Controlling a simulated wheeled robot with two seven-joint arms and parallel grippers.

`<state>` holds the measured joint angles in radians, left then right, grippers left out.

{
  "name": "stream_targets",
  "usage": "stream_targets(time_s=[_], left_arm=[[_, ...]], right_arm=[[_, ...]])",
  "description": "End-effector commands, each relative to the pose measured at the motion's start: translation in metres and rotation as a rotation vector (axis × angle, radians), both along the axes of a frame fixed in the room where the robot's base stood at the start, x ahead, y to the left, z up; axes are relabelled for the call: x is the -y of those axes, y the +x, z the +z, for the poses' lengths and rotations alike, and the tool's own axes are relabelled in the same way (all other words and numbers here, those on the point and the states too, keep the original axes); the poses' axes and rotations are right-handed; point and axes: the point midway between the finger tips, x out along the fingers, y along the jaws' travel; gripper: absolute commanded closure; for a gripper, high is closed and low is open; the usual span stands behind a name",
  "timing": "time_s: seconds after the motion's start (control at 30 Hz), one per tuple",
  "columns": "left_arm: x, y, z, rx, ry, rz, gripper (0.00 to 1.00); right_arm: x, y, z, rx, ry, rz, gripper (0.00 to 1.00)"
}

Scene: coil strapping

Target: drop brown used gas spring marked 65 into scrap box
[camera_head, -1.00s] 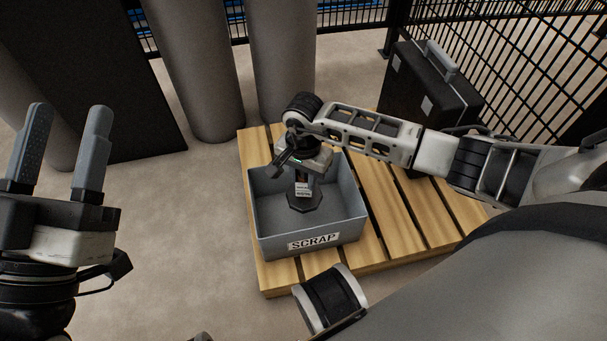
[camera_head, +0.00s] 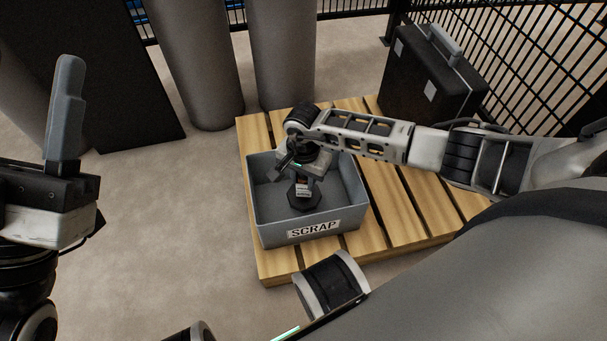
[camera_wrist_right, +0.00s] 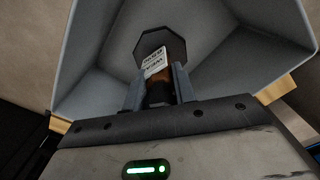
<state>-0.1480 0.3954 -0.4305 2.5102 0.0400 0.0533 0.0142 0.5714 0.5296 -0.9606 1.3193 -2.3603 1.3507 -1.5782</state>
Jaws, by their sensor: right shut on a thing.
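The grey box labelled SCRAP (camera_head: 350,222) stands on a wooden pallet. My right gripper (camera_head: 304,180) reaches down into it and is shut on the gas spring (camera_head: 303,190). In the right wrist view, the spring's brown body (camera_wrist_right: 158,96) is between the fingers (camera_wrist_right: 158,86), with a white label and a dark octagonal end plate beyond. My left gripper (camera_head: 45,115) is empty at the left; one finger shows, set wide to the side, the other is out of frame.
The pallet's slats (camera_head: 415,205) are bare right of the box. A black case (camera_head: 430,80) stands behind on the right, near a mesh fence (camera_head: 545,60). Grey columns (camera_head: 200,70) and a dark panel (camera_head: 95,70) stand behind. The floor left of the pallet is clear.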

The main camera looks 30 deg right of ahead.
Motion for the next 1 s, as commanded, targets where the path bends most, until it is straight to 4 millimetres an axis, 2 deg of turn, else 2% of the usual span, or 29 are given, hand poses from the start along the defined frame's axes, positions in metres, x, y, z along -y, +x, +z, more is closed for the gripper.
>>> stream_targets(time_s=[0.37,1.0], left_arm=[[0.000,0.000,0.000,-0.001,-0.001,-0.001,0.51],[0.000,0.000,0.000,-0.002,-0.001,0.000,0.51]], right_arm=[[-0.001,0.001,0.000,0.002,0.002,0.000,1.00],[-0.001,0.001,-0.018,0.002,0.001,-0.001,1.00]])
